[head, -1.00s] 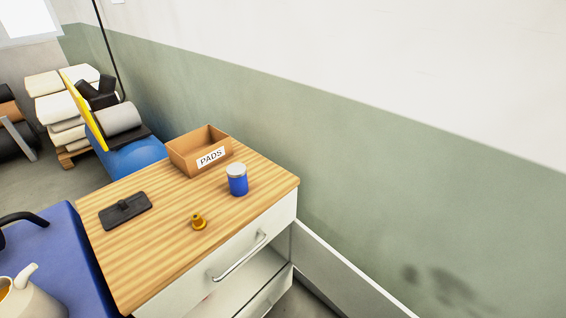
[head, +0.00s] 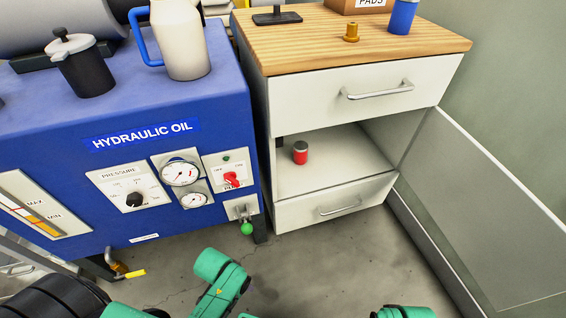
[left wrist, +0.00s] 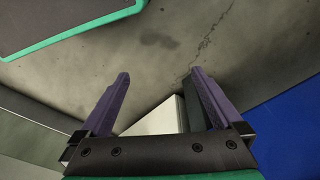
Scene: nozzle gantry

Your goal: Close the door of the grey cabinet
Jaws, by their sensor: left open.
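The grey cabinet (head: 350,92) stands right of the blue machine in the head view, with a wooden top, a drawer above and a drawer below an open compartment. Its door (head: 490,205) stands wide open, swung out to the right, with its inner side showing. A red jar with a grey lid (head: 300,152) stands inside the compartment. My left gripper (left wrist: 160,75) is open and empty in the left wrist view, above the floor. A pale surface, perhaps part of the cabinet, shows between its fingers. My right gripper is not in view.
The blue hydraulic oil machine (head: 60,110) stands left of the cabinet, with a valve and green knob (head: 247,228) low on its front. Bare concrete floor (head: 330,262) lies before the cabinet. A pale green wall (head: 520,100) is behind the door.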

